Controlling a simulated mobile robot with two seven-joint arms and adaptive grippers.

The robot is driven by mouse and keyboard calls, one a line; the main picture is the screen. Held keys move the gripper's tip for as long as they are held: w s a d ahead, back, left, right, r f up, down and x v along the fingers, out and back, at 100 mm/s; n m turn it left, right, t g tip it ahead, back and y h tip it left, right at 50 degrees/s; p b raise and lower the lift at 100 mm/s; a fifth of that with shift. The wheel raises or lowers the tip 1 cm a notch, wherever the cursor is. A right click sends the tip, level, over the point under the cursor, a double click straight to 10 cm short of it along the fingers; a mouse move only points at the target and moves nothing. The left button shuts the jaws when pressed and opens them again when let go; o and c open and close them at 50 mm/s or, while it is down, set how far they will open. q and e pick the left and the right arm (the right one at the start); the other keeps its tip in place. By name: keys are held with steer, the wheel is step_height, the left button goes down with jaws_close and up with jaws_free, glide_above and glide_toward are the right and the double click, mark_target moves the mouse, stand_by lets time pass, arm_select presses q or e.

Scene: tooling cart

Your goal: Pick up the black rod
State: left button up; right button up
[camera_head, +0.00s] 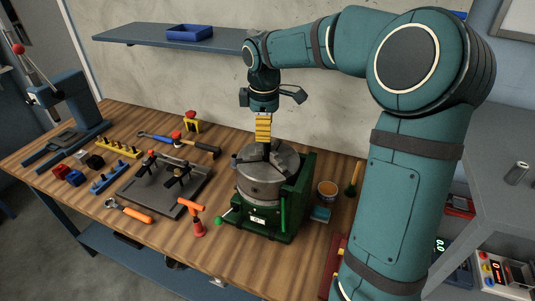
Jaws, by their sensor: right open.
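My right gripper (263,128) reaches down from above, its yellow fingers over the grey round chuck (260,185) of a green machine. It is open. A small dark upright piece (267,149), apparently the black rod, shows just under the fingertips at the chuck's centre. It is small and partly hidden by the fingers, so I cannot tell whether they touch it or stand around it. My left gripper is not in view.
The green machine (300,195) stands on the wooden bench (140,245). Left of it are a grey plate (150,195), an orange-handled tool (133,212) and a red-orange T-handle tool (197,220). A shelf (130,34) hangs behind.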

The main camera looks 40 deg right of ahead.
mark_target(267, 153)
steer(key=shift+d+f, duration=0.25)
steer(key=shift+f, duration=1.2)
steer(key=shift+d+f, duration=0.2)
steer(key=shift+f, duration=1.2)
steer(key=shift+c, duration=0.5)
jaws_close()
